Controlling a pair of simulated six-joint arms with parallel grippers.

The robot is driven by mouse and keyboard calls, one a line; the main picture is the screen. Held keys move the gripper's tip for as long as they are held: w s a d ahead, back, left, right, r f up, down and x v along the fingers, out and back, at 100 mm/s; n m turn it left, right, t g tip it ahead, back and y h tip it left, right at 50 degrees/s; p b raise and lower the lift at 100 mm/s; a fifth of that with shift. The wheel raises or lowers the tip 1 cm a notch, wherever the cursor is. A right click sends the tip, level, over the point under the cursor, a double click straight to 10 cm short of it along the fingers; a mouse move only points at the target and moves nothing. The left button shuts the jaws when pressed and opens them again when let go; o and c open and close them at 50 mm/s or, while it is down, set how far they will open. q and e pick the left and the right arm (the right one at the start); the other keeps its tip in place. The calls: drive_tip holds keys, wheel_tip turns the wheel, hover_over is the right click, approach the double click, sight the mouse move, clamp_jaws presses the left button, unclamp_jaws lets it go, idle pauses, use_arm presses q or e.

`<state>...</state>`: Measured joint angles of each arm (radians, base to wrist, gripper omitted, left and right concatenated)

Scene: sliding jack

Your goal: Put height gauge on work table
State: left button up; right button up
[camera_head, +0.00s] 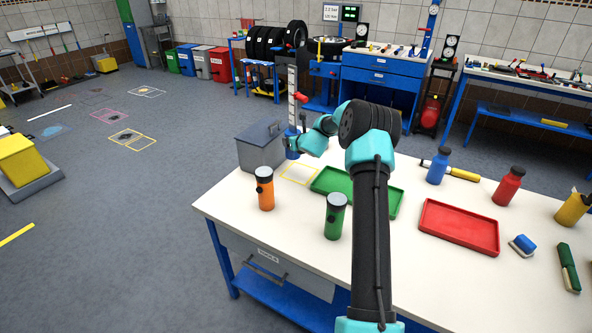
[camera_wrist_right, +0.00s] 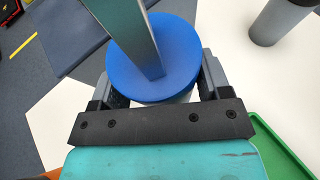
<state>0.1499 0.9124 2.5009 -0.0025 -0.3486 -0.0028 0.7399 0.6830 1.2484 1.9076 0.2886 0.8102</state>
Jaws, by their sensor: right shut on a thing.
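The height gauge (camera_head: 292,90) is a tall pale scale with a red slider and a round blue base. In the head view it stands upright at the far left part of the work table (camera_head: 225,205). My right gripper (camera_head: 297,143) is shut on the height gauge low down, near its base. In the right wrist view the blue base (camera_wrist_right: 150,60) sits between the two fingers of my right gripper (camera_wrist_right: 152,88). I cannot tell whether the base touches the table top. A yellow outlined square (camera_head: 284,178) lies on the table just in front of it. My left gripper is not in view.
A grey box (camera_head: 258,150) stands close left of the gauge. A green tray (camera_head: 327,187) lies right of the outline. Orange (camera_head: 266,190) and green (camera_head: 335,217) cylinders stand in front. A red tray (camera_head: 458,228) and bottles are further right.

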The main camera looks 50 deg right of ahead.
sight(294, 159)
wheel_tip(294, 159, down, 6)
drive_tip(key=shift+r, duration=0.1)
idle(0.4)
drive_tip(key=shift+f, duration=1.9)
drive_tip(key=shift+f, duration=0.15)
drive_tip(key=o, duration=1.1)
drive_tip(key=shift+s, duration=0.1)
drive_tip(key=v, duration=1.2)
drive_tip(key=shift+r, duration=0.2)
drive_tip(key=shift+w+a, duration=0.1)
drive_tip(key=shift+w, duration=0.15)
